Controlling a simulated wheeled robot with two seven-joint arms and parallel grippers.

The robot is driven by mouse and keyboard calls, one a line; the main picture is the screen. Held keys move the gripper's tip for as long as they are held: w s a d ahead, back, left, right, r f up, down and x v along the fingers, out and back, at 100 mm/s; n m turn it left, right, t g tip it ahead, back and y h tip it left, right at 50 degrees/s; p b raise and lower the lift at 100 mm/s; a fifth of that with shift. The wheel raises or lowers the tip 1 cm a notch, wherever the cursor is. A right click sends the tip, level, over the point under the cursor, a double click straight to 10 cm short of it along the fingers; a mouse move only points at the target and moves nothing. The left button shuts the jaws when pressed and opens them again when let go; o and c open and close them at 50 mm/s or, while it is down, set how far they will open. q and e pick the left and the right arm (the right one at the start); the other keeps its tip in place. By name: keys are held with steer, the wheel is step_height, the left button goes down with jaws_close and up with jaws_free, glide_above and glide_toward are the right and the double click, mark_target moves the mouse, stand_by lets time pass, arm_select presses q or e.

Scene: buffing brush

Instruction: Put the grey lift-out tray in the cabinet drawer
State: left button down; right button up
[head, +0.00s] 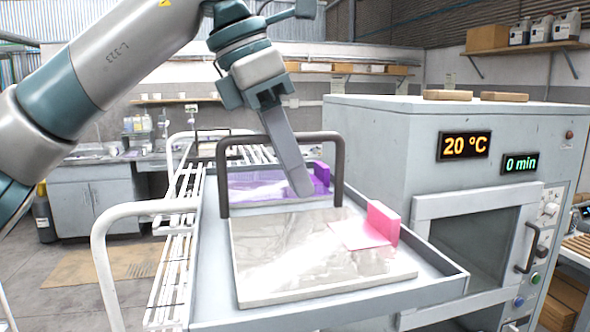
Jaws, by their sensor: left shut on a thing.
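The grey lift-out tray (440,285) is in the middle of the head view, a shallow rimmed tray with a dark arched handle (338,165) across it. The tray carries a shiny pale plate (290,260), a pink piece (383,220) and a purple piece (320,177). The grey cabinet (375,150) stands at right, with a windowed front (470,250); I cannot make out its drawer. Whether the tray rests on something is hidden. My right gripper is not in view.
A white-railed rack (175,260) is just left of the tray. The cabinet has displays reading 20 °C and 0 min, and wooden blocks (447,95) on its top. A grey counter (95,195) stands at the back left, with open floor (100,270) before it.

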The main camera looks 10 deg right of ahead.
arm_select(q)
steer(key=shift+s, duration=0.2)
steer(key=shift+s+a+f, duration=0.15)
steer(key=shift+f, duration=0.1)
steer(key=s+a+f+m+g+y, duration=0.1)
steer(key=a+f+m, duration=0.5)
steer(key=a+f, duration=0.4)
steer(key=s+a+f+m+g+y, duration=0.1)
steer(key=a+f+m+g+y, duration=0.1)
steer(key=a+f+m, duration=0.4)
steer(key=s+a+f+m+g+y, duration=0.1)
steer(key=a+f+m, duration=0.5)
steer(key=a+f, duration=0.9)
step_height(320, 180, down, 12)
steer(key=shift+s+a+f+y, duration=0.2)
steer(key=shift+s+f+y, duration=0.05)
steer(key=shift+s+y, duration=0.05)
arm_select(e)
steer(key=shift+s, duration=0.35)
